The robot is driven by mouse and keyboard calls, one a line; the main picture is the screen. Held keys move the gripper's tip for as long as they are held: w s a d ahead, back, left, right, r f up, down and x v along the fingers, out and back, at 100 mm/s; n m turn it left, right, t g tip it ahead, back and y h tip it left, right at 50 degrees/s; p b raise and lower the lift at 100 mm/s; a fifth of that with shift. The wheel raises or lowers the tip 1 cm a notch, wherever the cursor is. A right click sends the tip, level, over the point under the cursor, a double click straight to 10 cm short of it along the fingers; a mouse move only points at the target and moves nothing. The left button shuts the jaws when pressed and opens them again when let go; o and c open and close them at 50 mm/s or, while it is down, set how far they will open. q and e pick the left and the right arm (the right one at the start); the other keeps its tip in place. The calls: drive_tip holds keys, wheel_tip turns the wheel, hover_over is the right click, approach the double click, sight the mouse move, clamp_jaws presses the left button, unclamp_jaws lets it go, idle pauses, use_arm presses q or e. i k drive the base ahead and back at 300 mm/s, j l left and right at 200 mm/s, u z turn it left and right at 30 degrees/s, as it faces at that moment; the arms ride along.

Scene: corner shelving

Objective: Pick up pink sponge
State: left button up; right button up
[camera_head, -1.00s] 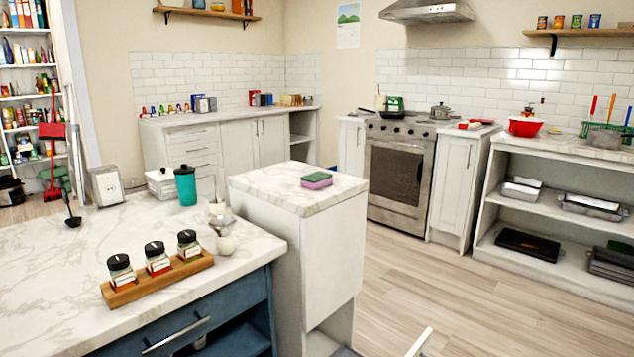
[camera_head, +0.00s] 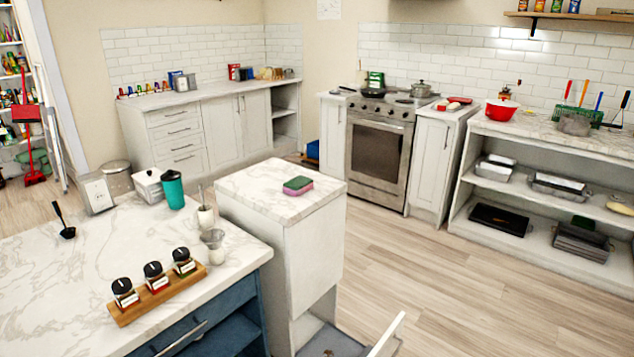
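The pink sponge (camera_head: 298,187) lies flat on the marble top of a tall white cabinet (camera_head: 262,190) in the middle of the view. It has a green upper layer and a pink lower layer. Nothing touches it from above. Neither of my grippers shows in the head view.
A marble counter (camera_head: 60,280) at left holds a spice rack (camera_head: 160,296), a teal cup (camera_head: 173,190), a ladle (camera_head: 64,222) and small cups. An open drawer (camera_head: 385,340) juts out below the cabinet. The wooden floor (camera_head: 410,260) to the right is clear.

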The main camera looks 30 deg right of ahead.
sight(296, 186)
drive_tip(key=i+l+z, duration=0.2)
drive_tip(key=l+z, duration=0.25)
drive_tip(key=l, duration=0.25)
drive_tip(key=i+l+z, duration=0.3)
drive_tip(key=l+z, duration=0.15)
drive_tip(key=l, duration=0.15)
drive_tip(key=i+l+z, duration=1.1)
drive_tip(key=i+z, duration=0.3)
drive_tip(key=i+u, duration=0.4)
drive_tip(key=i+l+u, duration=0.1)
drive_tip(key=i+u, duration=0.3)
drive_tip(key=i, duration=0.15)
drive_tip(key=i+l+u, duration=0.25)
drive_tip(key=i+u, duration=0.4)
drive_tip(key=u, duration=0.25)
drive_tip(key=i+u, duration=0.15)
drive_tip(key=u, duration=0.35)
drive_tip(key=i+l+u, duration=0.15)
drive_tip(key=u, duration=0.3)
drive_tip(key=i+l+u, duration=0.15)
drive_tip(key=u, duration=0.3)
drive_tip(key=i+l+u, duration=0.1)
drive_tip(key=u, duration=0.4)
drive_tip(key=i+l+u, duration=0.25)
drive_tip(key=u, duration=0.2)
drive_tip(key=i+l+u, duration=0.1)
drive_tip(key=u, duration=0.4)
drive_tip(key=l+u, duration=0.45)
drive_tip(key=i+j, duration=0.05)
